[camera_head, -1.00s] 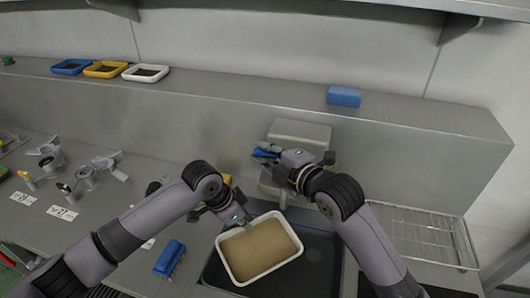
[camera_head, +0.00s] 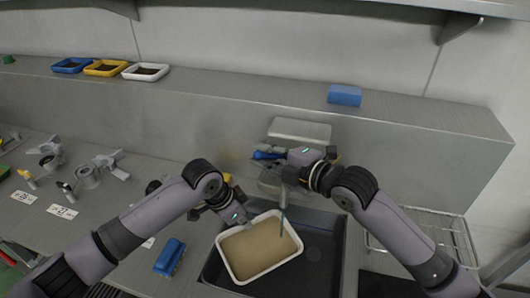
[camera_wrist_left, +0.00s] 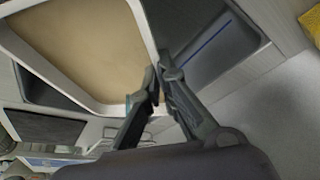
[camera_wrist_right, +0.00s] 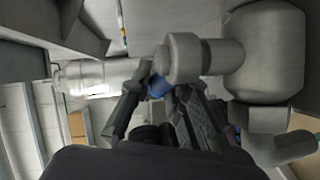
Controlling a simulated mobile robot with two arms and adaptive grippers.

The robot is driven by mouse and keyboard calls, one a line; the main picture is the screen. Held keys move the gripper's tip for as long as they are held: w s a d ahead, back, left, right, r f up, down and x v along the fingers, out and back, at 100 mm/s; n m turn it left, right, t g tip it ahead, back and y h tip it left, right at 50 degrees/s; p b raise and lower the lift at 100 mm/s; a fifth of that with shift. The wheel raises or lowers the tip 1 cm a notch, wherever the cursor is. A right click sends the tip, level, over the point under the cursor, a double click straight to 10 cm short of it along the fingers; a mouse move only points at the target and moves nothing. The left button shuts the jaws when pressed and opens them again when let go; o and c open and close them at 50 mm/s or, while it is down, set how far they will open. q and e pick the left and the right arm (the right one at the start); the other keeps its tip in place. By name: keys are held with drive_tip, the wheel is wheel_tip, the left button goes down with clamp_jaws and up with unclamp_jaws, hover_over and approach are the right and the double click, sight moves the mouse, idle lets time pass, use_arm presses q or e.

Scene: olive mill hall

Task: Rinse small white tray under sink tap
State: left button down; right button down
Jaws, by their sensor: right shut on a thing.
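The small white tray (camera_head: 229,266) has a brown-coated inside and is over the dark sink basin (camera_head: 320,262). My left gripper (camera_head: 243,217) is shut on its upper left rim; the left wrist view also shows the tray rim (camera_wrist_left: 146,35) at the fingertips. My right gripper (camera_head: 272,155) is shut on the blue tap lever (camera_head: 262,155), which also shows between its fingers in the right wrist view (camera_wrist_right: 158,87). The grey tap (camera_head: 271,183) is partly hidden behind that gripper. A thin bluish water stream (camera_head: 282,222) falls at the tray's upper right part.
A blue brush (camera_head: 169,258) lies left of the sink. A wire drying rack (camera_head: 432,238) is at the right. A blue block (camera_head: 345,95) and blue (camera_head: 72,66), yellow (camera_head: 106,68) and white (camera_head: 146,72) trays stand on the ledge. Grey fittings (camera_head: 90,172) are at the left.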

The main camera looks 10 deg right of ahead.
drive_tip(key=shift+f, duration=0.1)
drive_tip(key=c, duration=1.6)
unclamp_jaws()
drive_tip(key=shift+c, duration=0.2)
drive_tip(key=v, duration=1.2)
drive_tip(key=shift+d, duration=0.1)
